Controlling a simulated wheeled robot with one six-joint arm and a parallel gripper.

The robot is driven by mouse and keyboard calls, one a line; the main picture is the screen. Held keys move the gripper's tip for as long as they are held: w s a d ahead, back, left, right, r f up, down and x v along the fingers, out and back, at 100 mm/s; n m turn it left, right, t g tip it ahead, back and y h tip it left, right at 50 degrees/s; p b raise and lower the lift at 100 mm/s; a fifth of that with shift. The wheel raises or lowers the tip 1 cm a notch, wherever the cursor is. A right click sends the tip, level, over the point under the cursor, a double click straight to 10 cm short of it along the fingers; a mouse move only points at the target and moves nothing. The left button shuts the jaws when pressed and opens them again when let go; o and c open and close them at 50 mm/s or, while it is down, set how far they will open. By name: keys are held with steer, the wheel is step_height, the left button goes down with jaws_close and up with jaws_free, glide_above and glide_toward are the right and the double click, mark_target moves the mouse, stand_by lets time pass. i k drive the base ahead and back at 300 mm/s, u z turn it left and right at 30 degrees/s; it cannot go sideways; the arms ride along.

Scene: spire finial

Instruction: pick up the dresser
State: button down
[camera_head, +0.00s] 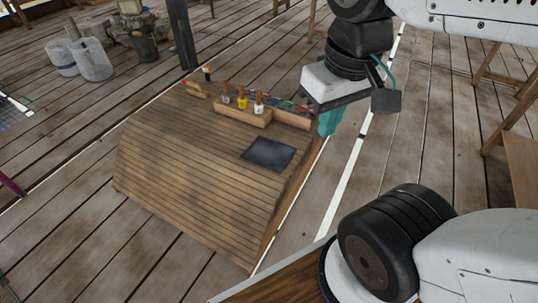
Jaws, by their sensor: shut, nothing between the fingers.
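My gripper (328,122), with teal fingers, is shut and empty at the right edge of a slatted wooden bench (190,165). No dresser can be told for certain. A small light-wood piece (196,91) lies at the bench's back left, well left of my gripper; it may be the dresser. A small dark-topped item (207,73) stands just behind it. Several wooden-handled tools or bottles (242,99) stand in a wooden rack at the back; their kinds are too small to tell.
A dark flat sheet (269,154) lies on the bench's right part, and the front slats are bare. The wooden rack (240,114) runs along the back. A dark post (182,35) rises behind the bench. Pale containers (93,60) stand at the far left on the plank floor.

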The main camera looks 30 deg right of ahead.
mark_target(195, 89)
steer(key=z, duration=1.55)
steer(key=i, duration=6.05)
steer(key=u, duration=1.95)
steer(key=i, duration=0.3)
steer(key=z, duration=0.05)
